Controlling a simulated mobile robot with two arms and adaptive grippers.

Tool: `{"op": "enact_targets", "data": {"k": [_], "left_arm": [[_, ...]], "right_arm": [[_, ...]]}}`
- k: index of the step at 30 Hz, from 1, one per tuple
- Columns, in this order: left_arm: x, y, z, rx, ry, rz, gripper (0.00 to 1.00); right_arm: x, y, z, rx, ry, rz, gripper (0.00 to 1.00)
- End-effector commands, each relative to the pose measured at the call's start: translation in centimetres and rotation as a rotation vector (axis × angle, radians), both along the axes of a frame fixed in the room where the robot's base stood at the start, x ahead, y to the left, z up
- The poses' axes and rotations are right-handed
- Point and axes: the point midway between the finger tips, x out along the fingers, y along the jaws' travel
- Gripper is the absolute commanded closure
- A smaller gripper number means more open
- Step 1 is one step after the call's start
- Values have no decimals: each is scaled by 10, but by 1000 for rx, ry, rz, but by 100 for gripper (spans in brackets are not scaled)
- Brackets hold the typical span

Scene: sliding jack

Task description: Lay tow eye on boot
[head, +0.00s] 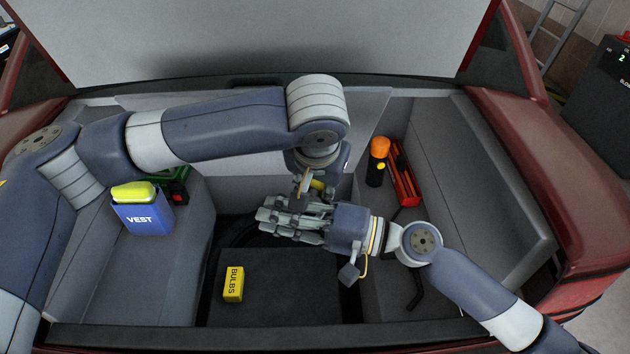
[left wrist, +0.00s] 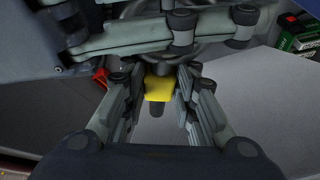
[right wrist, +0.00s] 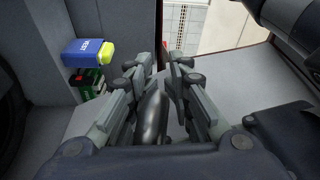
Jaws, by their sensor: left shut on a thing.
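My left gripper (head: 316,190) reaches down over the middle of the boot (head: 285,305). It is shut on a yellow piece with a dark end, probably the tow eye (left wrist: 158,88), which shows between its fingers in the left wrist view. A grey ring-like shape is partly hidden behind it. My right gripper (head: 268,217) lies close by, its fingers pointing left in the head view. A dark, shiny rounded piece (right wrist: 151,118) shows between its fingers; whether they grip it is unclear. The fingers hide much of both pieces.
A yellow bulbs box (head: 233,284) lies on the dark boot floor. A blue vest box (head: 143,215) and a green case (head: 175,178) are at left. An orange-topped torch (head: 377,162) and a red tray (head: 404,178) are at right. The floor beside the bulbs box is clear.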

Motion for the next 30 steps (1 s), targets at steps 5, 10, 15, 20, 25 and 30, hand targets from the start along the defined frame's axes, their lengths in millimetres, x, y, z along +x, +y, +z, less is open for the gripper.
{"op": "enact_targets", "data": {"k": [5,10,15,20,25,30], "left_arm": [[1,1,1,1,-3,4,100],[2,2,1,2,-4,5,100],[2,2,1,2,-5,6,100],[2,2,1,3,-5,7,100],[2,2,1,3,-5,7,100],[2,2,1,3,-5,7,100]], "right_arm": [[0,0,0,0,0,0,61],[0,0,-1,-1,1,1,61],[-2,-8,-2,-2,4,0,61],[-9,-34,-3,-3,5,-2,61],[-19,-67,-4,-4,5,-1,61],[-26,-94,-5,-2,5,-1,61]]}}
